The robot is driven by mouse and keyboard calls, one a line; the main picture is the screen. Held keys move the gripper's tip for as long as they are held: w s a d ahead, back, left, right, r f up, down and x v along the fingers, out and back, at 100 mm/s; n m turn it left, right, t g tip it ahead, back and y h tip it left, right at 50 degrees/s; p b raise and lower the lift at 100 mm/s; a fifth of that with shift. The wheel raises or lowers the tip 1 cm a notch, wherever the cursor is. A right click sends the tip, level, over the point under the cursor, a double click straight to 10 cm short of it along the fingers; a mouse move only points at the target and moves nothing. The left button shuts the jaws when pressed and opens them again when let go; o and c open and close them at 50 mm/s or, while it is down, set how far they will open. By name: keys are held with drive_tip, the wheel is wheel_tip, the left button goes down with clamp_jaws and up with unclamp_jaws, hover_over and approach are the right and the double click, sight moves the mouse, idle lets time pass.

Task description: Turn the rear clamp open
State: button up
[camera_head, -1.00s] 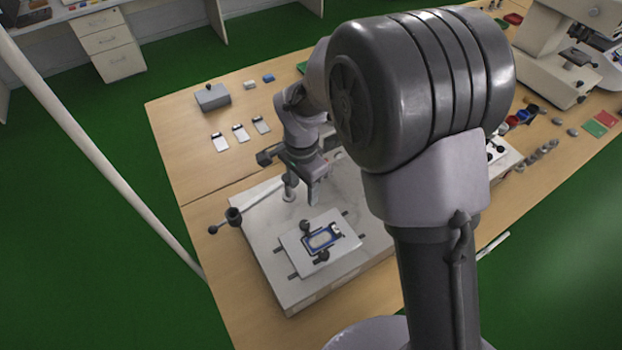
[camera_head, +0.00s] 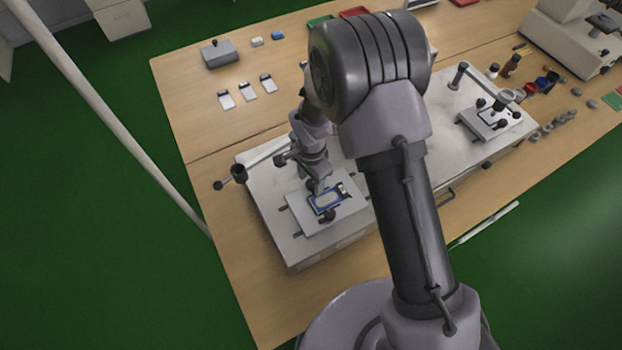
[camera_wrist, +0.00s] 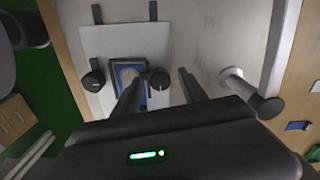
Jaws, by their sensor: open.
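A pale fixture plate (camera_head: 302,212) on the white base block holds a blue-framed device (camera_head: 326,202). In the wrist view, the plate (camera_wrist: 125,42) carries the device (camera_wrist: 117,72) between two dark clamp knobs. The rear clamp knob (camera_wrist: 159,80) overlaps the device's right edge; the front clamp knob (camera_wrist: 93,78) is on the left. My gripper (camera_wrist: 157,84) is open, its fingers either side of the rear knob in this view; contact and height cannot be told. In the head view, my gripper (camera_head: 319,187) is just over the device's far end and hides the rear clamp. The front clamp (camera_head: 326,215) shows there.
An upright post with a dark knob (camera_wrist: 268,104) stands right of my fingers in the wrist view. A lever with a black knob (camera_head: 238,174) stands at the block's left corner. A second fixture (camera_head: 487,122) is at right. Several small cards and a grey box (camera_head: 219,54) lie farther back.

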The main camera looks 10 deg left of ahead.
clamp_jaws()
drive_tip(key=shift+n, duration=0.3)
drive_tip(key=n+b, duration=0.2)
drive_tip(key=n, duration=0.1)
drive_tip(key=shift+n, duration=0.3)
drive_tip(key=n+b, duration=0.1)
drive_tip(key=n, duration=0.3)
drive_tip(key=shift+n, duration=0.3)
drive_tip(key=n, duration=0.9)
drive_tip(key=shift+w, duration=0.1)
